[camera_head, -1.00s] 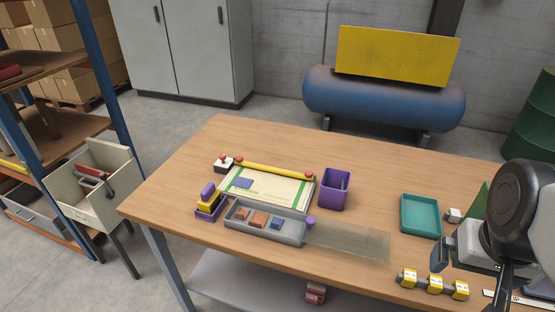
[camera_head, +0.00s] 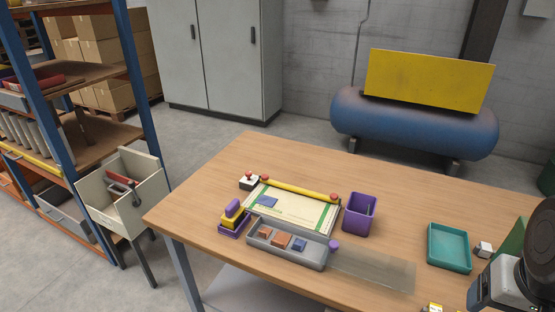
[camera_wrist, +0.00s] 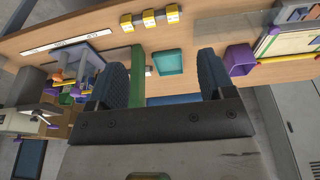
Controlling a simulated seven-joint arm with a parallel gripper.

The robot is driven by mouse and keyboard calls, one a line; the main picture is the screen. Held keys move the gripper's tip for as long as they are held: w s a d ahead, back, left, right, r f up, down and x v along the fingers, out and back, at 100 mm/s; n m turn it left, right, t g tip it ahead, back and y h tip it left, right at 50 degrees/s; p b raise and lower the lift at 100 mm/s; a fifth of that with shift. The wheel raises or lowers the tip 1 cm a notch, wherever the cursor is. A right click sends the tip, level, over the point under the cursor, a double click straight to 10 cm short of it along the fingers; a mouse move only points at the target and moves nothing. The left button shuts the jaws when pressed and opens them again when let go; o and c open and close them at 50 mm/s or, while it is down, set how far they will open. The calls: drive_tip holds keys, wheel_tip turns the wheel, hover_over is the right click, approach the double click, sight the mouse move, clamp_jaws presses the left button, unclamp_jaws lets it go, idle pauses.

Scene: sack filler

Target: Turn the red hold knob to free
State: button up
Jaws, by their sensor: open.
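I cannot make out which part is the red hold knob. In the head view, small red knobs sit at the left end (camera_head: 266,180) and right end (camera_head: 334,197) of a yellow bar (camera_head: 298,189) on a pale board, and a red-topped white block (camera_head: 249,181) stands beside it. My gripper (camera_wrist: 163,75) is open and empty in the wrist view, above the table and well apart from that board. In the wrist view, a cluster of small coloured parts (camera_wrist: 75,82) lies at the left, too small to read. In the head view my arm fills the lower right corner; my fingertips are not clear there.
The wooden table (camera_head: 210,200) holds a grey tray (camera_head: 290,255) of small blocks, a purple bin (camera_head: 359,215) and a teal tray (camera_head: 449,247). A green panel (camera_wrist: 138,75) stands near my fingers. The table's back left is clear.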

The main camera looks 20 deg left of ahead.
drive_tip(key=shift+w+a+r, duration=0.1)
drive_tip(key=shift+w+r, duration=0.05)
drive_tip(key=shift+w, duration=0.15)
drive_tip(key=shift+c, duration=1.2)
drive_tip(key=shift+m, duration=0.3)
drive_tip(key=w+a+r, duration=0.1)
drive_tip(key=w, duration=0.2)
drive_tip(key=w+a+r, duration=0.1)
drive_tip(key=w+a, duration=0.1)
drive_tip(key=w, duration=0.1)
drive_tip(key=w+a+r, duration=0.1)
drive_tip(key=w, duration=0.1)
drive_tip(key=shift+w+a, duration=0.25)
drive_tip(key=shift+w, duration=0.15)
drive_tip(key=shift+c, duration=0.6)
drive_tip(key=w+a+m+g, duration=0.1)
drive_tip(key=w+a, duration=1.9)
drive_tip(key=w+a+f, duration=0.3)
drive_tip(key=a+f, duration=0.2)
drive_tip(key=a, duration=0.8)
drive_tip(key=w+a+f+m+g, duration=0.1)
drive_tip(key=w+a+f, duration=0.2)
drive_tip(key=a, duration=1)
drive_tip(key=w+a+f+m, duration=0.1)
drive_tip(key=w+a+f, duration=0.2)
drive_tip(key=a+f, duration=0.4)
drive_tip(key=shift+a+g, duration=0.3)
drive_tip(key=shift+a, duration=3.1)
drive_tip(key=shift+a+f, duration=0.3)
drive_tip(key=shift+a, duration=0.15)
